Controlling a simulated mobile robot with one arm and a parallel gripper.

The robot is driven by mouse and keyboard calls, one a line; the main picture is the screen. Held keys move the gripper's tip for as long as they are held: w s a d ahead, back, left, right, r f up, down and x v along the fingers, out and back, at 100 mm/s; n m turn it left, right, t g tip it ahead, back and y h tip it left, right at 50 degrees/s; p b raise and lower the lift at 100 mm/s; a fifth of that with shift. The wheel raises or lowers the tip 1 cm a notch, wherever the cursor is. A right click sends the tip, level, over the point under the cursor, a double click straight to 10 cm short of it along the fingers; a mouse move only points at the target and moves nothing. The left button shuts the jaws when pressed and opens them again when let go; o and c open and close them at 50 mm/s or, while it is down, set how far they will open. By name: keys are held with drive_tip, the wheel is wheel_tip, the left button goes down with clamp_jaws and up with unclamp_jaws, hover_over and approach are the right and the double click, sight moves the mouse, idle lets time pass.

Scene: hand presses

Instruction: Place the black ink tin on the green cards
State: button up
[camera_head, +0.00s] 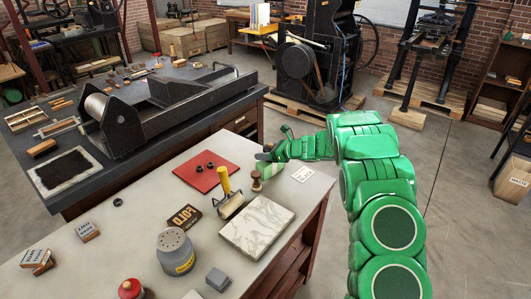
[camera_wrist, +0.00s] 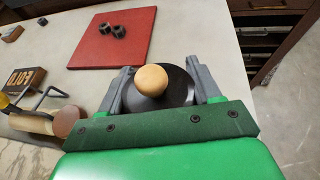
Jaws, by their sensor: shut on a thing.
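My gripper (camera_head: 267,154) is over the far right part of the grey table. In the wrist view its grey fingers (camera_wrist: 151,92) are closed on either side of the black ink tin (camera_wrist: 178,88), a round black thing with a pale wooden knob on top. In the head view the tin is small and dark at the fingertips, hard to make out. The pale green cards (camera_head: 270,172) lie on the table just below the gripper in the picture, partly covered. I cannot tell the gap between tin and cards. The cards are not visible in the wrist view.
A yellow-handled roller (camera_head: 229,203), a marble slab (camera_head: 258,228) and a red mat (camera_head: 205,172) with two small black parts lie around.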

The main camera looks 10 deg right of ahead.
drive_tip(key=shift+f, duration=0.1)
drive_tip(key=o, duration=1.2)
drive_tip(key=shift+o, duration=0.2)
drive_tip(key=v, duration=1.2)
